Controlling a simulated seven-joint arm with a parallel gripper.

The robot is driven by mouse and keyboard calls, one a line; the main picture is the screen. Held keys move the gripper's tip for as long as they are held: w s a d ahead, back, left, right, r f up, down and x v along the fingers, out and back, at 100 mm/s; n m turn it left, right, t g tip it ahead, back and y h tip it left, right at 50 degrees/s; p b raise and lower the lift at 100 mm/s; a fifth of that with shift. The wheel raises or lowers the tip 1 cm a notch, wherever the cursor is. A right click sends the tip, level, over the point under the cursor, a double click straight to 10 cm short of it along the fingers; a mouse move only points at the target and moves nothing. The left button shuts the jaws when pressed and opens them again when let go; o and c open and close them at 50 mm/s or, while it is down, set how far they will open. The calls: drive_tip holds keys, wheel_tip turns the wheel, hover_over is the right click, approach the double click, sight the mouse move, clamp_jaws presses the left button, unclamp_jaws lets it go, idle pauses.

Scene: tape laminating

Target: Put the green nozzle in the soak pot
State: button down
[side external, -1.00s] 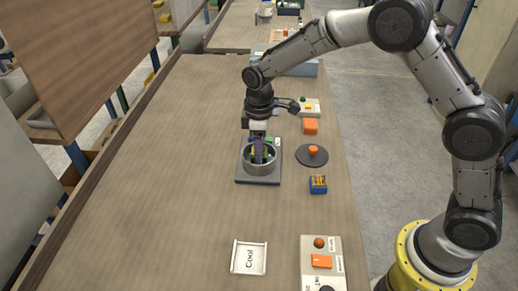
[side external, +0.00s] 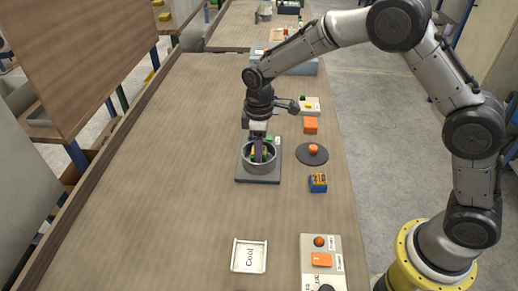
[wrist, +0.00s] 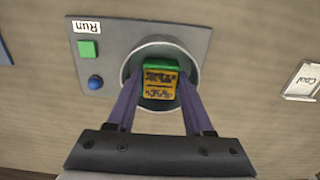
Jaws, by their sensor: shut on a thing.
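The soak pot (side external: 245,160) is a round grey metal pot on a dark base plate (side external: 243,181). In the wrist view its rim (wrist: 197,68) rings a block with a green top and a yellow label with dark print, the green nozzle (wrist: 159,82). My gripper (wrist: 160,98) is shut on the nozzle, a purple finger on each side. The fingers reach down into the pot's mouth. Whether the nozzle touches the pot's floor is hidden.
The base plate bears a "Run" label (wrist: 86,27), a green button (wrist: 88,48) and a blue knob (wrist: 95,82). A dark lid (side external: 300,157) with an orange knob and a blue box (side external: 318,185) lie right. A white "Cool" tray (side external: 237,257) sits in front. The table's left is clear.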

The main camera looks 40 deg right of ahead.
drive_tip(key=shift+f, duration=0.5)
idle(0.3)
drive_tip(key=shift+c, duration=1)
unclamp_jaws()
wheel_tip(320, 180, up, 14)
drive_tip(key=shift+d, duration=0.1)
